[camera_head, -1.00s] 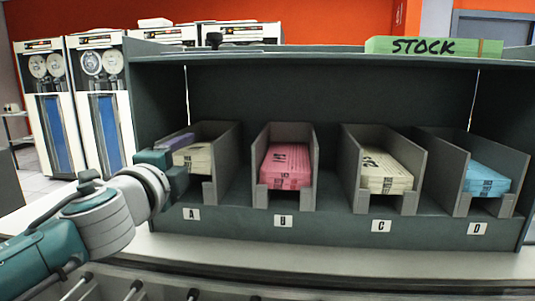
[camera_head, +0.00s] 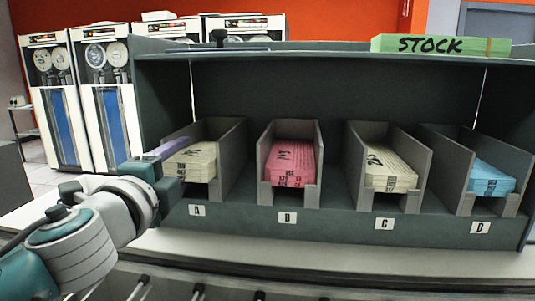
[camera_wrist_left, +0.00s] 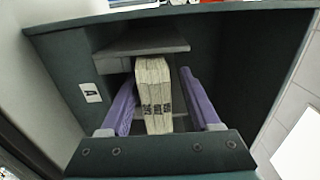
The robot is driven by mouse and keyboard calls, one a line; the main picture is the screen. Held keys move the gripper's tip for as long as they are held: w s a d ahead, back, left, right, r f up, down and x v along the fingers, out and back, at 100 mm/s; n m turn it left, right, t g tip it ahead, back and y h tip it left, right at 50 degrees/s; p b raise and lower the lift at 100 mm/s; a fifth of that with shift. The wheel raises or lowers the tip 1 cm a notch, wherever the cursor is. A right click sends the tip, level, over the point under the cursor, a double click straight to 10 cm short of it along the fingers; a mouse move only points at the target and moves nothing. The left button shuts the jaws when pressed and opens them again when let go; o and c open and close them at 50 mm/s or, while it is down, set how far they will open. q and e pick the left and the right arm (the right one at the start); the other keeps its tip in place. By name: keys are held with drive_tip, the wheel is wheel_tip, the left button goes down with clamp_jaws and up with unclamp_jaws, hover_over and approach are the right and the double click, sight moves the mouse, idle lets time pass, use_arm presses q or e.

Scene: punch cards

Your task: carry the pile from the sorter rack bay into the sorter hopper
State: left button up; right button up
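A cream card pile (camera_head: 195,162) lies in rack bay A (camera_head: 230,160), the leftmost bay, marked by an "A" label (camera_head: 197,210). My left gripper (camera_head: 172,148) is at the front of this bay, with one purple finger showing along the pile's left side. In the left wrist view, the cream pile (camera_wrist_left: 154,95) stands between the two purple fingers of the left gripper (camera_wrist_left: 157,85). The fingers are apart, with a clear gap on the right side of the pile. My right gripper is not in view. No hopper can be made out.
Bay B holds a pink pile (camera_head: 290,163), bay C a cream pile (camera_head: 388,168), bay D a blue pile (camera_head: 490,178). Grey bay walls stand close beside each pile. The pale ledge (camera_head: 330,253) in front is clear.

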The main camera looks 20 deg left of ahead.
use_arm(q)
drive_tip(key=shift+v, duration=1.4)
drive_tip(key=shift+r, duration=0.1)
drive_tip(key=shift+r+p, duration=0.15)
drive_tip(key=shift+p, duration=0.95)
drive_tip(key=shift+g+p, duration=0.5)
drive_tip(key=shift+p, duration=0.4)
drive_tip(key=shift+r+p, duration=0.3)
drive_tip(key=shift+p, duration=0.2)
